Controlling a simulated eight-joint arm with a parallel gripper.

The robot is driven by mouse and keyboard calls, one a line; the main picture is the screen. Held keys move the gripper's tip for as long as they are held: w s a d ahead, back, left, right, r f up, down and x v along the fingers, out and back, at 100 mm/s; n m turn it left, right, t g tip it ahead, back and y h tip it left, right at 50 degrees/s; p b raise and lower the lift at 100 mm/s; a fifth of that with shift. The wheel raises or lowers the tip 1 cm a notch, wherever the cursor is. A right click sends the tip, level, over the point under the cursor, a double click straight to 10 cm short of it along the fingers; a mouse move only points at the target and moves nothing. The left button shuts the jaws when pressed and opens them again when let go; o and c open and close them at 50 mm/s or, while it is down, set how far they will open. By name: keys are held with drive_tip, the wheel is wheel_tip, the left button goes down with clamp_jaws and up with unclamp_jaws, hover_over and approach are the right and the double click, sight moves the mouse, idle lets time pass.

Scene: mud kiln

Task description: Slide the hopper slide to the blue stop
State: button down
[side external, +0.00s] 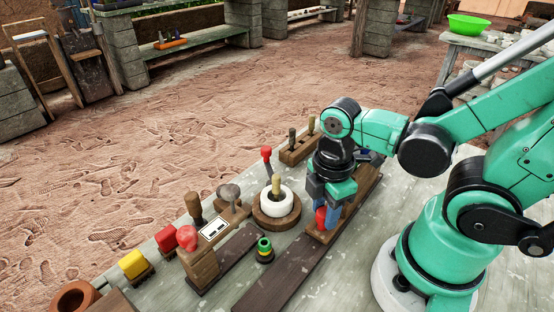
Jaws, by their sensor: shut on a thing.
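A long dark wooden rail (283,277) runs diagonally across the table from the front to beneath my gripper. On it sits a lighter wooden slide (318,235) with a red knob (321,217). My gripper (326,214) points down and is shut on the red knob, with blue-grey finger parts beside it. The gripper hides much of the slide and the rail behind it. A small dark blue patch (374,157) shows behind the wrist near the rail's far end; I cannot tell for sure whether it is the blue stop.
Left of the rail stand a green-and-yellow ringed piece (264,250), a white ring on a round wooden base (276,203), and a red-topped lever (267,155). A wooden block with a white panel (213,229) and yellow and red pieces stand farther left. The tabletop right of the rail is clear up to my base.

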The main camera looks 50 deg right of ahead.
drive_tip(key=a, duration=1.2)
drive_tip(key=c, duration=0.5)
unclamp_jaws()
drive_tip(key=shift+r, duration=2.8)
hover_over(282, 276)
drive_tip(key=a, duration=0.1)
drive_tip(key=shift+a+f, duration=0.15)
drive_tip(key=shift+f, duration=2.65)
drive_tip(key=shift+d, duration=0.65)
